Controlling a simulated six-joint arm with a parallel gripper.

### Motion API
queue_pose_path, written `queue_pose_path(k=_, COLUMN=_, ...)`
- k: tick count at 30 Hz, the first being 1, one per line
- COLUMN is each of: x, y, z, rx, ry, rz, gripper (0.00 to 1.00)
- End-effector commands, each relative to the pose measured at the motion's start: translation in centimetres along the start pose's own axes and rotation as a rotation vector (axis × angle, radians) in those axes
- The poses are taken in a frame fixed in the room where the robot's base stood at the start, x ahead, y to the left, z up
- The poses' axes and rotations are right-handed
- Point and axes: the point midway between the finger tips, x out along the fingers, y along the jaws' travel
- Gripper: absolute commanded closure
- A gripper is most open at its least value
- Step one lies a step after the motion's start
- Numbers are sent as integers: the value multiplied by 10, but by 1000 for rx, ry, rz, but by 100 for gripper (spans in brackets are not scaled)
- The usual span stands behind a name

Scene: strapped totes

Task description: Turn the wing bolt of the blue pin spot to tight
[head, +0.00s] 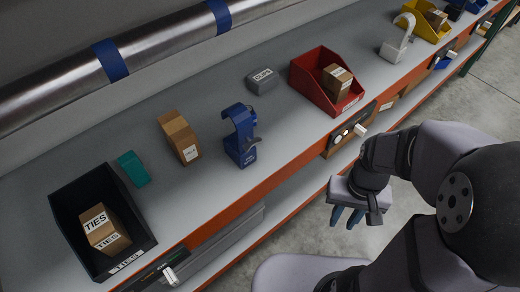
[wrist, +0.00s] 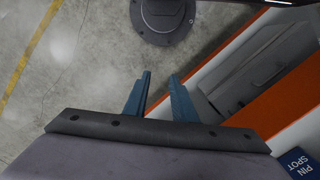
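The blue pin spot (head: 240,135) stands upright on the grey shelf, with a hooked clamp at its top. A small dark part sticks out on its right side and may be the wing bolt (head: 254,142); its setting is too small to tell. In the wrist view, only a blue corner lettered "PIN SPOT" (wrist: 304,164) shows at the lower right. My gripper (head: 348,217) hangs in front of the shelf edge, right of the pin spot and apart from it. Its blue fingers (wrist: 160,82) are parted with nothing between them.
A black bin (head: 67,222) with a TIES box, a teal piece (head: 133,168) and a carton (head: 180,138) stand left. A grey CLIPS box (head: 262,80), red bin (head: 314,88) and white hooked fixture (head: 396,48) stand right. The orange shelf edge (head: 275,181) lies between gripper and shelf.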

Motion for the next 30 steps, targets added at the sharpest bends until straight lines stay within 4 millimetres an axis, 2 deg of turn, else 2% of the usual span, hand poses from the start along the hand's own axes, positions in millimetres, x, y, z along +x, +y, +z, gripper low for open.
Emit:
queue_pose_path(k=1, x=30, y=10, z=4, rx=48, ry=-50, rz=-6, gripper=76)
queue_pose_path(k=4, x=65, y=20, z=2, rx=162, ry=-120, rz=-44, gripper=76)
queue_pose_path(k=6, x=88, y=16, z=-3, rx=296, ry=-176, rz=-117, gripper=76)
queue_pose_path(k=8, x=97, y=2, z=-7, rx=419, ry=-250, rz=-214, gripper=76)
queue_pose_path(k=11, x=91, y=-33, z=-16, rx=513, ry=-356, rz=-405, gripper=76)
queue_pose_path(k=14, x=64, y=-71, z=-35, rx=511, ry=-414, rz=-627, gripper=76)
queue_pose_path(k=16, x=34, y=-98, z=-52, rx=464, ry=-418, rz=-798, gripper=76)
queue_pose_path(k=18, x=-4, y=-120, z=-70, rx=387, ry=-383, rz=-979, gripper=76)
queue_pose_path(k=21, x=-60, y=-141, z=-89, rx=241, ry=-294, rz=-1227, gripper=76)
queue_pose_path(k=25, x=-113, y=-152, z=-93, rx=55, ry=-170, rz=-1459, gripper=76)
queue_pose_path(k=27, x=-128, y=-152, z=-89, rx=-31, ry=-122, rz=-1523, gripper=76)
queue_pose_path(k=30, x=-137, y=-152, z=-82, rx=-120, ry=-75, rz=-1563, gripper=76)
